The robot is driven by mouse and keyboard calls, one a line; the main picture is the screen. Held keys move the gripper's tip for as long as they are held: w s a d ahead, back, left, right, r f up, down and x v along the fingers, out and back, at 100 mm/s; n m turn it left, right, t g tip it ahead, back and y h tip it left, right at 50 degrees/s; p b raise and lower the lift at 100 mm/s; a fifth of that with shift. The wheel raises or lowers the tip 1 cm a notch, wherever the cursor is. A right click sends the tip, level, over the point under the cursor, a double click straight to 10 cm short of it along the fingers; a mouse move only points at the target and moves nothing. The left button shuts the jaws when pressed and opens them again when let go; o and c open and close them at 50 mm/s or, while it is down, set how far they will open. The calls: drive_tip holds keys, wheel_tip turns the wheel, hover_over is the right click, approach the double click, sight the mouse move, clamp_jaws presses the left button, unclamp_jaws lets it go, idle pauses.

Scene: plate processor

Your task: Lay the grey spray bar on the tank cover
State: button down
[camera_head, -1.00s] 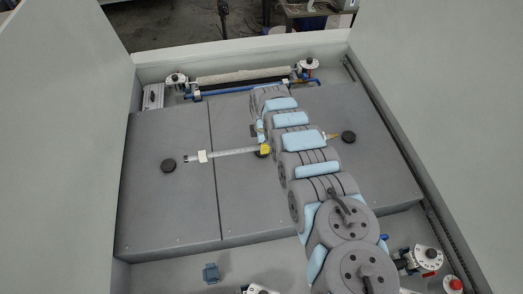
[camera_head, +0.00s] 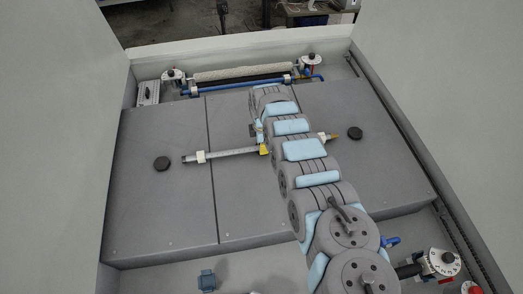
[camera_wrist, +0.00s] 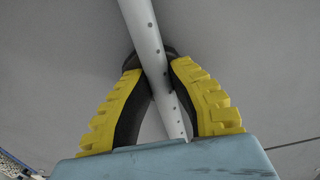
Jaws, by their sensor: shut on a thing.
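The grey spray bar (camera_head: 232,153) lies crosswise over the grey tank cover (camera_head: 165,205) in the head view. It has a white clip near each end, and my arm hides part of its middle. My gripper (camera_head: 264,150) is largely hidden behind my arm, with a yellow finger showing at the bar. In the wrist view, the yellow and black fingers of my gripper (camera_wrist: 156,75) are shut on the bar (camera_wrist: 152,50), which shows a row of small holes. I cannot tell whether the bar touches the cover or is just above it.
Black round knobs stand on the cover at left (camera_head: 162,163) and right (camera_head: 355,133). A pale roller (camera_head: 240,73) and a blue pipe (camera_head: 235,86) lie along the back. Dials (camera_head: 440,262) sit at front right. High grey walls flank both sides.

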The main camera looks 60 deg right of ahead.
drive_tip(key=shift+f, duration=0.15)
drive_tip(key=c, duration=1.1)
unclamp_jaws()
drive_tip(key=shift+d+r+p, duration=0.2)
drive_tip(key=shift+r+p, duration=0.2)
drive_tip(key=shift+r, duration=1.15)
wheel_tip(320, 180, up, 9)
drive_tip(key=b, duration=0.1)
drive_tip(key=shift+a+r, duration=0.15)
drive_tip(key=shift+w, duration=0.1)
